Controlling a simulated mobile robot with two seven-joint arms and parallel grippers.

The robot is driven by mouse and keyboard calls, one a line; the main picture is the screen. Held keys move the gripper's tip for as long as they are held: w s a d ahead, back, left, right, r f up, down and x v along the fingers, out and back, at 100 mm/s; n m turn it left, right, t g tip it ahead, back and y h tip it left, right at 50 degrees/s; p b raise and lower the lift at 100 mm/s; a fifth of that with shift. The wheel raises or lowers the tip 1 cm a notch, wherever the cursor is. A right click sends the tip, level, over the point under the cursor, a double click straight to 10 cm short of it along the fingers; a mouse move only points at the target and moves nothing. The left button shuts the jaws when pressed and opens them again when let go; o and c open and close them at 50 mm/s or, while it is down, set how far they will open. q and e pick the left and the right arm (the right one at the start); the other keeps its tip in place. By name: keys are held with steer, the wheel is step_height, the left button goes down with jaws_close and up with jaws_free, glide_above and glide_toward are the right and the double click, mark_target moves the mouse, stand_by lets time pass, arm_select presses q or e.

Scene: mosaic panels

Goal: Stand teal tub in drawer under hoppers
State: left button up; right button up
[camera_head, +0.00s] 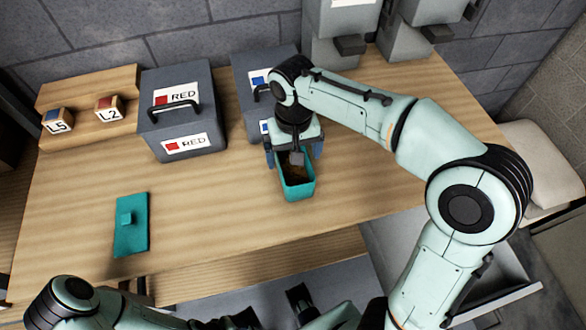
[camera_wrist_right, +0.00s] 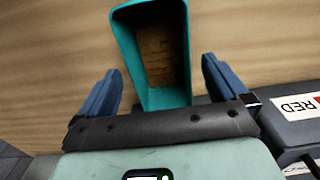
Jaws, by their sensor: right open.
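The teal tub (camera_head: 298,191) stands on the wooden table, open at the top, with brown contents; it also shows in the right wrist view (camera_wrist_right: 128,42). My right gripper (camera_head: 293,153) is at the tub's far end. In the wrist view its blue fingers (camera_wrist_right: 160,66) are open, one on each side of the tub, with visible gaps. Grey hoppers (camera_head: 333,22) stand at the table's back. An open, pale drawer (camera_head: 512,292) sticks out at lower right, below table level, partly hidden by my right arm. My left arm is at the bottom edge; its gripper's state is unclear.
A teal lid-like plate with a knob (camera_head: 127,222) lies at left on the table (camera_head: 70,215). A grey RED box (camera_head: 180,98) and another grey box (camera_head: 250,68) stand behind. A wooden rack (camera_head: 85,88) holds L5 and L2 blocks. The table's front middle is clear.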

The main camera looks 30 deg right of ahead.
mark_target(293, 175)
step_height(293, 175, down, 6)
steer(key=shift+b, duration=0.5)
steer(key=c, duration=1.4)
steer(key=shift+o, duration=0.2)
steer(key=shift+r, duration=0.15)
